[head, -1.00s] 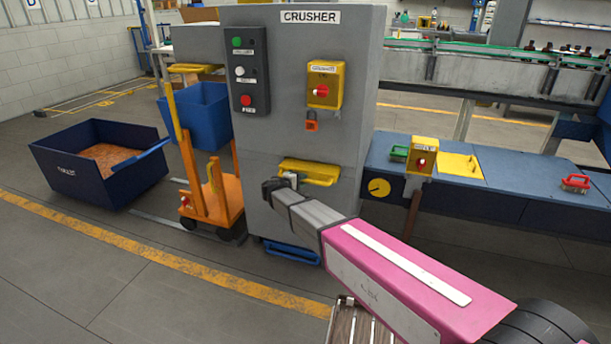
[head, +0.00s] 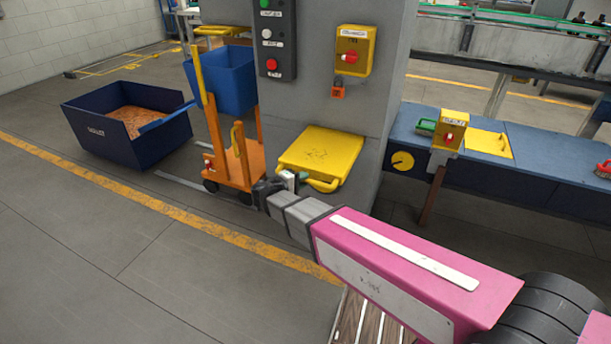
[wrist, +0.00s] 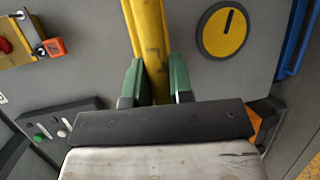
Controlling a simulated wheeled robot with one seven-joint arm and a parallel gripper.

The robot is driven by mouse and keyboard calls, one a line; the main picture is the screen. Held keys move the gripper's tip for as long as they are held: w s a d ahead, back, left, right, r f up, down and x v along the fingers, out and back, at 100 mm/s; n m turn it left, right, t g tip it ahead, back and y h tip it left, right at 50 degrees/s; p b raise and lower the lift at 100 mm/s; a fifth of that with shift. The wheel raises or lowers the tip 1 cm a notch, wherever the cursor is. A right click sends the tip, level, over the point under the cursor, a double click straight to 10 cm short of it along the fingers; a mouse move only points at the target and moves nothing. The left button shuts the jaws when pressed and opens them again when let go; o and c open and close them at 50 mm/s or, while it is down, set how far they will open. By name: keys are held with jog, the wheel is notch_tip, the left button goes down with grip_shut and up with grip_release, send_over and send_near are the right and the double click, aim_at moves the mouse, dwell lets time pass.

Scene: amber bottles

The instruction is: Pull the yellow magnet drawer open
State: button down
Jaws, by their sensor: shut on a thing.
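The yellow magnet drawer (head: 322,150) sticks well out of the grey crusher cabinet (head: 318,100), its flat yellow top showing. Its yellow handle (head: 326,185) is at the front edge. My gripper (head: 299,178) is at the left part of that handle in the head view. In the wrist view, the two green fingers of my gripper (wrist: 155,82) are shut on the yellow handle (wrist: 150,45), one on each side. The drawer's inside is not visible.
An orange lift cart (head: 233,165) with a blue bin stands left of the cabinet. A dark blue skip (head: 110,150) is farther left. A blue bench (head: 550,165) with a yellow switch box (head: 450,130) is at the right. The floor at front left is clear.

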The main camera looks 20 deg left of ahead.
jog(key=shift+s, duration=0.1)
jog(key=c, duration=1)
grip_release()
jog(key=shift+a, duration=0.1)
jog(key=v, duration=1)
jog(key=shift+s+a, duration=0.15)
jog(key=shift+s, duration=0.2)
